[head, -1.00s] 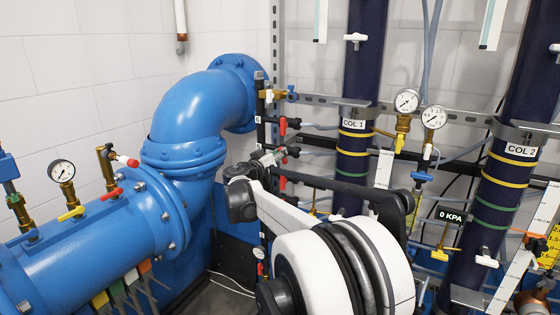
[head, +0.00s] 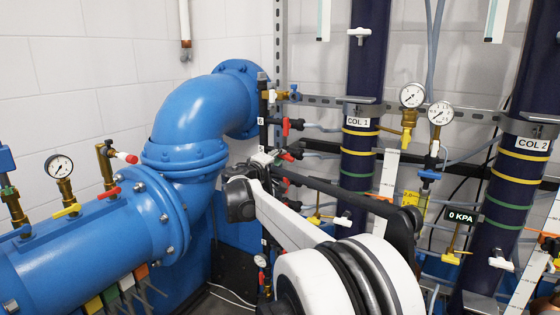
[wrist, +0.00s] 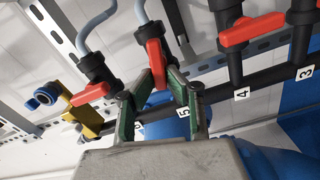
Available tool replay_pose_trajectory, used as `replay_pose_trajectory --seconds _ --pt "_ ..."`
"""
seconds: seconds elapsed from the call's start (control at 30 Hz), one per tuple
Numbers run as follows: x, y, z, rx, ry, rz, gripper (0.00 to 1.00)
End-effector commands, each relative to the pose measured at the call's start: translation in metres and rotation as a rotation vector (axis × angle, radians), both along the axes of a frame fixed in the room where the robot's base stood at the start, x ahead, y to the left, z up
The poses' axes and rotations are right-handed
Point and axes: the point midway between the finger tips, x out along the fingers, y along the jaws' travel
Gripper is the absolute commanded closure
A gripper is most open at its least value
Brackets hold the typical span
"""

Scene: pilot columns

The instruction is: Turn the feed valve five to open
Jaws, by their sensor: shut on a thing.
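The feed valve five has a red lever handle (wrist: 155,60) beside the white label 5 (wrist: 183,113) on a black manifold pipe. In the wrist view the handle runs roughly along its black valve body and grey hose. My gripper (wrist: 157,97) has its two green-padded fingers on either side of the handle's lower end, shut on it. In the head view my gripper (head: 262,158) is small at the manifold, and it partly hides the valve there.
Neighbouring valve four (wrist: 250,30) has its red handle across its body. Another red-handled valve (wrist: 92,93) and a brass fitting (wrist: 88,118) with a blue knob sit left. A large blue pipe (head: 195,115) stands beside the manifold; column COL 1 (head: 362,90) stands right.

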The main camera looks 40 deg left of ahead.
Motion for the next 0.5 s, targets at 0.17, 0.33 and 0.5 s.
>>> replay_pose_trajectory --seconds 0.17,0.33,0.5 --pt "-0.0003 0.0005 -0.0028 -0.119 -0.023 0.0 1.0" --pt "-0.0003 0.0005 -0.0037 -0.198 -0.039 0.0 1.0" --pt "-0.0003 0.0005 -0.0041 -0.243 -0.048 0.0 1.0"
